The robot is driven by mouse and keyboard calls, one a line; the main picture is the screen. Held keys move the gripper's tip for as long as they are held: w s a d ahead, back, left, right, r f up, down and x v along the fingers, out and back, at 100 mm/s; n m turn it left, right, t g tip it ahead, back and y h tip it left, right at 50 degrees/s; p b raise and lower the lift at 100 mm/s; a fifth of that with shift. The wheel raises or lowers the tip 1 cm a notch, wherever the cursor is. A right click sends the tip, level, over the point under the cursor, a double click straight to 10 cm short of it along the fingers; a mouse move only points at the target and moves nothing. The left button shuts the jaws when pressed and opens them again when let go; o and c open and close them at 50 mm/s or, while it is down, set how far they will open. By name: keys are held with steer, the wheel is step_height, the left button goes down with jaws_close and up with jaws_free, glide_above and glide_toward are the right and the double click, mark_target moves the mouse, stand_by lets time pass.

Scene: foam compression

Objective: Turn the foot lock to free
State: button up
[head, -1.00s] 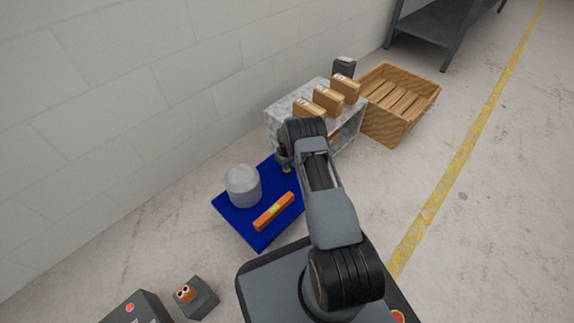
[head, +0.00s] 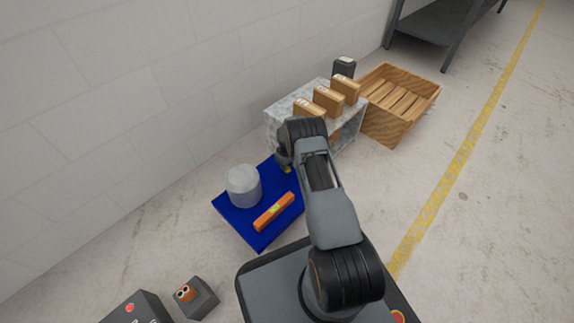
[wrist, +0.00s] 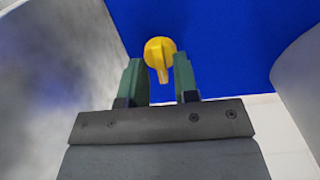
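The foot lock appears to be a yellow knob (wrist: 160,52) with a short pointer, set on the blue platform (wrist: 220,35). In the wrist view the pointer faces down toward my gripper (wrist: 158,62). My gripper is open, its two green fingers on either side of the knob's lower part, with gaps visible. In the head view my gripper (head: 286,163) is low at the platform's back corner, beside the grey block. A bit of yellow (head: 287,170) shows below it; most of the knob is hidden there.
A pale cylinder (head: 243,186) and an orange level (head: 274,211) stand on the blue platform. A grey porous block (head: 285,112) carries several brown boxes (head: 328,101), close to my gripper. A wooden crate (head: 395,125) is behind at right. The wall runs along the left.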

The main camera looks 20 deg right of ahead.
steer(key=shift+o, duration=0.6)
step_height(320, 180, up, 14)
steer(key=p, duration=0.6)
steer(key=shift+f, duration=0.15)
